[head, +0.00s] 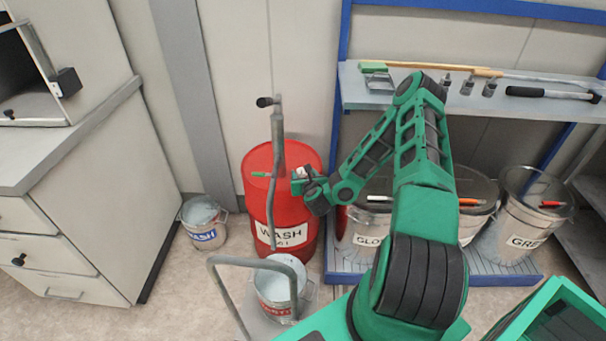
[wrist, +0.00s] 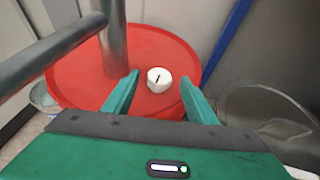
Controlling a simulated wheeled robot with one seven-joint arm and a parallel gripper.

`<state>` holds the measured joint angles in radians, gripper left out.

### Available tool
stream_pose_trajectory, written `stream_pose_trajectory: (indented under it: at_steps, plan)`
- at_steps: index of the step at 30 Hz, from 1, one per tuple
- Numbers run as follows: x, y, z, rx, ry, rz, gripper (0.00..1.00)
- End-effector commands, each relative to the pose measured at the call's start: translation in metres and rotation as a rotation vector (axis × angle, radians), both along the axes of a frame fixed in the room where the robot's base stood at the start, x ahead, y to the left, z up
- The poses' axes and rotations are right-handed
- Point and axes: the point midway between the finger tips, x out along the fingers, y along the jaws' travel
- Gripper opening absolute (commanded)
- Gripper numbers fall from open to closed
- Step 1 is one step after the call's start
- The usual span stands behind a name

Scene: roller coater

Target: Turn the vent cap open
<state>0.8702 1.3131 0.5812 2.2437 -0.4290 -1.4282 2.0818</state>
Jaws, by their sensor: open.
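The vent cap (wrist: 160,79) is a small white round cap with a short dark line on its top. It sits on the lid of the red drum (wrist: 78,70), which is labelled WASH in the head view (head: 259,205). My gripper (wrist: 159,86) is open, with its two green fingers pointing at the cap from either side. Gaps show between the cap and both fingertips in the wrist view. In the head view my gripper (head: 300,182) is over the right part of the drum top, and the cap there is small and partly hidden.
A grey pump pipe (head: 279,135) rises from the drum lid, close to the left of my gripper. A bucket (head: 204,222) stands left of the drum. Labelled tubs (head: 522,222) stand right under a tool shelf (head: 400,98). A grey rail (head: 228,259) stands in front.

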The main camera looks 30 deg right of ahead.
Motion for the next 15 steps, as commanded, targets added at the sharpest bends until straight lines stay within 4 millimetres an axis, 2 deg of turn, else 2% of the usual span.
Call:
stream_pose_trajectory:
  at_steps: [6,15]
  plan:
    - [0.018,-0.007,-0.009,0.001,-0.002,-0.001,0.52]
    - [0.023,-0.008,-0.012,0.001,0.001,0.002,0.52]
